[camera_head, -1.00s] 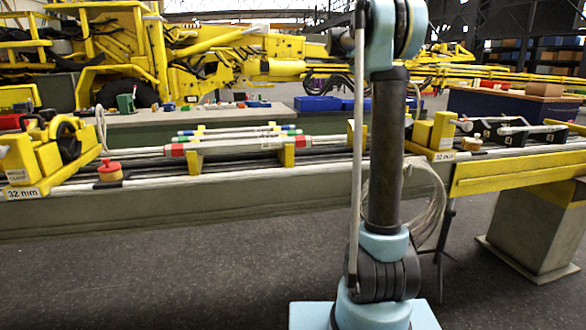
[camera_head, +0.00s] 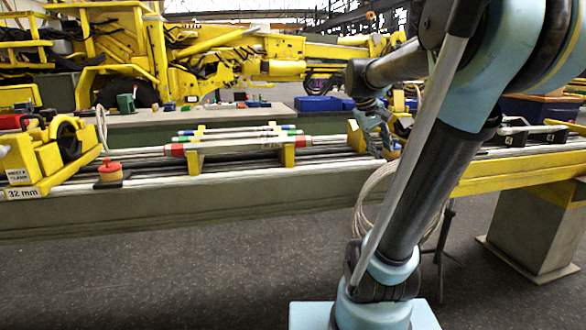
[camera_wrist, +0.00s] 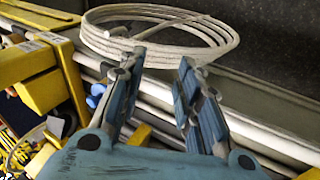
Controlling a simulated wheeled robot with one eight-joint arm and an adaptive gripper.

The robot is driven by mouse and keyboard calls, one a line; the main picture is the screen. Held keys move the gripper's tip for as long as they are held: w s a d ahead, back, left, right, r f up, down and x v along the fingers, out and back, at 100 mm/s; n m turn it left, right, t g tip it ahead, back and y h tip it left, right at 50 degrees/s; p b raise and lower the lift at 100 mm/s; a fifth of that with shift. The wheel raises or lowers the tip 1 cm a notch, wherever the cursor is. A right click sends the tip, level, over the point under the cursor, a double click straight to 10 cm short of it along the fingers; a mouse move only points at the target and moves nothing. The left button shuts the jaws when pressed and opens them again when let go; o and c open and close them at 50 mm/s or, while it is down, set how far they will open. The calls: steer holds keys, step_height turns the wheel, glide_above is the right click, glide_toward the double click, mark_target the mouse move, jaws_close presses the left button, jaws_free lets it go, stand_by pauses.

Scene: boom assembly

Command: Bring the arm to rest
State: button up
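My arm leans to the right across the head view and its forearm reaches back left over the long bench. My gripper (camera_head: 380,130) hangs over the bench rails, partly hidden by my arm. A pale coil of cable (camera_wrist: 160,35) lies beyond the fingertips there. In the head view the coil (camera_head: 366,205) hangs at the bench front, partly behind my arm.
The bench (camera_head: 250,195) carries a yellow clamp (camera_head: 45,155) marked 32 mm, a red-topped knob (camera_head: 110,170) and rods with red and green bands (camera_head: 235,148). Blue bins (camera_head: 318,103) and yellow machinery (camera_head: 215,60) stand behind. The floor in front is clear.

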steer(key=s+a+f+y, duration=0.2)
steer(key=s+a+f, duration=0.2)
steer(key=s+f, duration=0.6)
steer(key=s+a+f+m+y, duration=0.1)
steer(key=s+a+f, duration=0.4)
steer(key=s+f, duration=0.5)
step_height(320, 180, down, 2)
steer(key=shift+s+a+f+y, duration=0.15)
steer(key=shift+s+a+y, duration=0.1)
steer(key=shift+y, duration=0.65)
